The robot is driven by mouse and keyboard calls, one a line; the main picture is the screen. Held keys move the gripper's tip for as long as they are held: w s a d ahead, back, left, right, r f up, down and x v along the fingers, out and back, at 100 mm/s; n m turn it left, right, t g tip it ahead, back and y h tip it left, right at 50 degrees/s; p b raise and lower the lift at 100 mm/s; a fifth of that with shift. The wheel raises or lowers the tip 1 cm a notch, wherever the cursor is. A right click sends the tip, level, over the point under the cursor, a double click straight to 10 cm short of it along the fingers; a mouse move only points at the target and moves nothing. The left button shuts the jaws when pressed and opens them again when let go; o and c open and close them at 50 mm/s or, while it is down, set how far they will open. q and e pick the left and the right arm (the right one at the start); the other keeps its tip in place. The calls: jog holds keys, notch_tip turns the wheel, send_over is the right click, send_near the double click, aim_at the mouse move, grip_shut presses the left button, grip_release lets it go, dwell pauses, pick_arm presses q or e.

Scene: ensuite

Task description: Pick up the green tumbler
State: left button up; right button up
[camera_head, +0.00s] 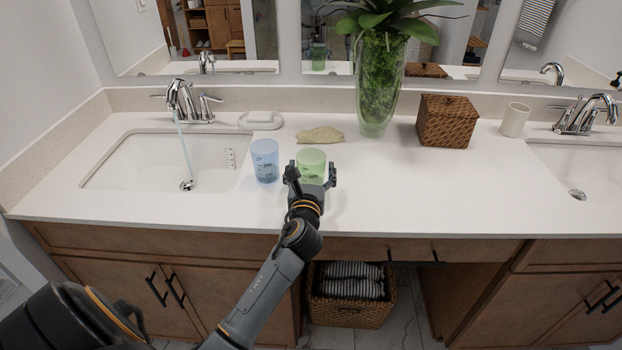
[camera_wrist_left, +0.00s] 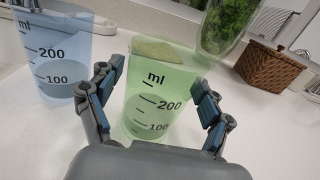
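The green tumbler (camera_head: 311,163) stands upright on the white countertop, near the front middle. It has dark volume marks and also shows in the left wrist view (camera_wrist_left: 160,95). My left gripper (camera_head: 311,178) is at the tumbler's near side. In the left wrist view its two fingers (camera_wrist_left: 158,92) are spread on either side of the tumbler, with a visible gap at least on the right. Whether the left finger touches is hard to tell. My right gripper does not show.
A blue tumbler (camera_head: 265,160) stands close on the left and also shows in the left wrist view (camera_wrist_left: 57,55). Behind are a folded cloth (camera_head: 320,135), a soap dish (camera_head: 260,120), a tall glass vase (camera_head: 379,90) and a wicker box (camera_head: 447,121).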

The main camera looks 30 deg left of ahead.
pick_arm(q)
jog(key=c, duration=0.9)
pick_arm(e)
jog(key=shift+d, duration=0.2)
pick_arm(q)
jog(key=shift+r, duration=0.1)
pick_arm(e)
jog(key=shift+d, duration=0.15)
pick_arm(q)
jog(key=shift+r, duration=0.1)
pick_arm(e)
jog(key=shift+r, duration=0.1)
